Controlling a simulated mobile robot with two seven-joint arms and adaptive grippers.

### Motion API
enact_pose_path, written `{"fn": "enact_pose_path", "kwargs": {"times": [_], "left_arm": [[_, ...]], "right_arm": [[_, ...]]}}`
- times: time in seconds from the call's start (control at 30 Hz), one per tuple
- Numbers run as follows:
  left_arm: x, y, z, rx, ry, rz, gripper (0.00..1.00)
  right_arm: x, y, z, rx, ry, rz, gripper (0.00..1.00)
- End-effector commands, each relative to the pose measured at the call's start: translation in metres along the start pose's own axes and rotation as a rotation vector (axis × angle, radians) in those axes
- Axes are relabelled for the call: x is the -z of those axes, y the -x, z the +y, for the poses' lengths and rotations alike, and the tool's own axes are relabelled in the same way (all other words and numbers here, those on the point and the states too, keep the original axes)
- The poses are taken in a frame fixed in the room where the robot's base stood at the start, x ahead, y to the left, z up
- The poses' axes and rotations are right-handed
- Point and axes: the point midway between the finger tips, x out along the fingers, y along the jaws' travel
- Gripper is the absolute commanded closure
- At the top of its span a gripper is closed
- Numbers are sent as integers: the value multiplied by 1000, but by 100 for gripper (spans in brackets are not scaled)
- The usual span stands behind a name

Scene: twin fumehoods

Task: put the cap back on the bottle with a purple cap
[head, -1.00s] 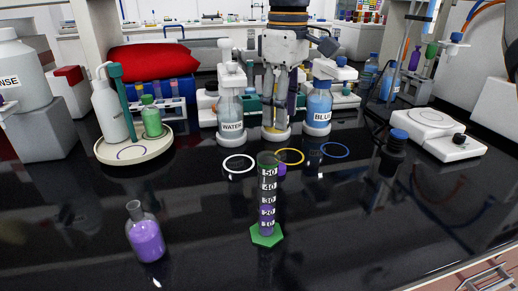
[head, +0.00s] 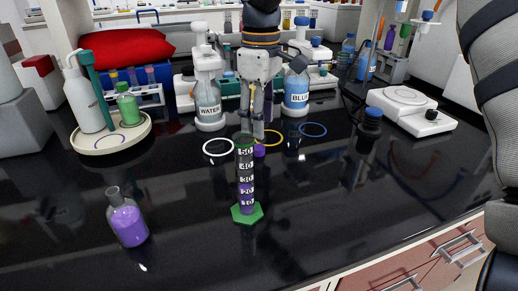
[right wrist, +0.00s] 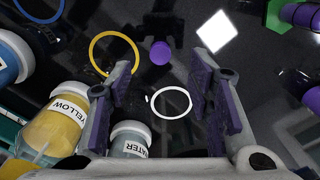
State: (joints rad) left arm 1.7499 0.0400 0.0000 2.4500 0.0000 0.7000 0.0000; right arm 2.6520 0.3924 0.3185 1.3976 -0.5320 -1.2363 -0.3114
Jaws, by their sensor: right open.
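The purple cap (head: 259,150) lies on the black counter just behind the graduated cylinder (head: 246,180). It also shows in the right wrist view (right wrist: 160,53). The uncapped glass bottle (head: 128,222) with purple liquid stands at the front left of the head view. My right gripper (head: 258,120) is open and empty, pointing down above the counter near the cap. In the right wrist view its fingers (right wrist: 162,88) are spread, with the cap seen beyond the gap between them. My left gripper is not in view.
The cylinder, on a green base, stands in front of the cap. A WATER bottle (head: 208,101) and a BLUE bottle (head: 296,92) flank the gripper behind; a YELLOW bottle (right wrist: 62,118) shows in the wrist view. A balance (head: 410,110) stands right. The front counter is mostly clear.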

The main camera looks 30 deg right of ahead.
Motion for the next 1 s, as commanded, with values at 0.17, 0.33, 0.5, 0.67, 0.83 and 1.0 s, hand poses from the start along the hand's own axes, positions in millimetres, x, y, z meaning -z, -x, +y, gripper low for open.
{"fn": "enact_pose_path", "kwargs": {"times": [0.17,0.33,0.5,0.67,0.83,1.0], "left_arm": [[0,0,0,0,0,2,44],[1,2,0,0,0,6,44],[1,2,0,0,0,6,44],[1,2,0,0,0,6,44],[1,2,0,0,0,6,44],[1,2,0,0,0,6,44]], "right_arm": [[0,-7,0,2,0,-1,53],[-1,-39,-1,3,0,-1,53],[0,-58,0,1,0,2,53],[0,-60,0,0,0,3,53],[0,-60,0,0,0,2,53],[0,-60,0,0,0,2,77]]}}
